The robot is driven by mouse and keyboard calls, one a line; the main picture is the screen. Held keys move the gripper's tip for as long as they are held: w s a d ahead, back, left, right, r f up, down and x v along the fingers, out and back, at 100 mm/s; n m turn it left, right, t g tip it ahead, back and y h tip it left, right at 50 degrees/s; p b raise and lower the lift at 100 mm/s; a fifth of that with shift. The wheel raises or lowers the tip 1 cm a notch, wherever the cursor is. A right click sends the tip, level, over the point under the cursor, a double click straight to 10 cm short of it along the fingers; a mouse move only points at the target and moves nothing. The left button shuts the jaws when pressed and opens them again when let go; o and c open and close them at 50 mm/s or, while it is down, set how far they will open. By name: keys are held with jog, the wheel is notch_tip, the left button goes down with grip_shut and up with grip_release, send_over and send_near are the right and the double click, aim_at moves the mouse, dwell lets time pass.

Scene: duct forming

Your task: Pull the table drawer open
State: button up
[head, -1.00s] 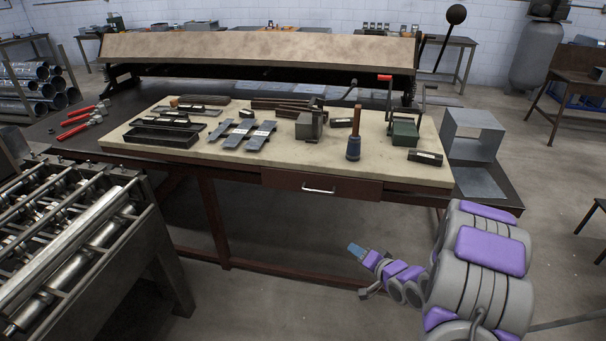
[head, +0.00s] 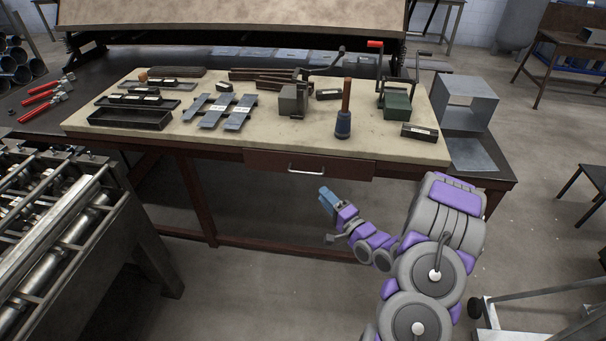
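The table drawer (head: 270,161) is a dark reddish-brown front under the pale tabletop, and it looks shut. The table (head: 400,149) has a beige top and dark red legs. My gripper (head: 326,198) has blue-grey fingers and appears in front of the table, a little below and right of the handle, apart from it. The fingers are small here, and I cannot tell whether they are open or shut. Nothing is seen between them.
A roller machine (head: 60,235) stands close at the left. A grey metal box (head: 468,100) stands right of the table. A cart (head: 530,320) is at the lower right. The floor before the drawer is open.

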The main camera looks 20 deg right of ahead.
aim_at(304, 173)
jog(key=b+x, duration=0.1)
jog(key=x, duration=1.1)
jog(key=shift+b, duration=0.35)
jog(key=shift+d, duration=0.1)
jog(key=shift+c, duration=0.4)
grip_shut()
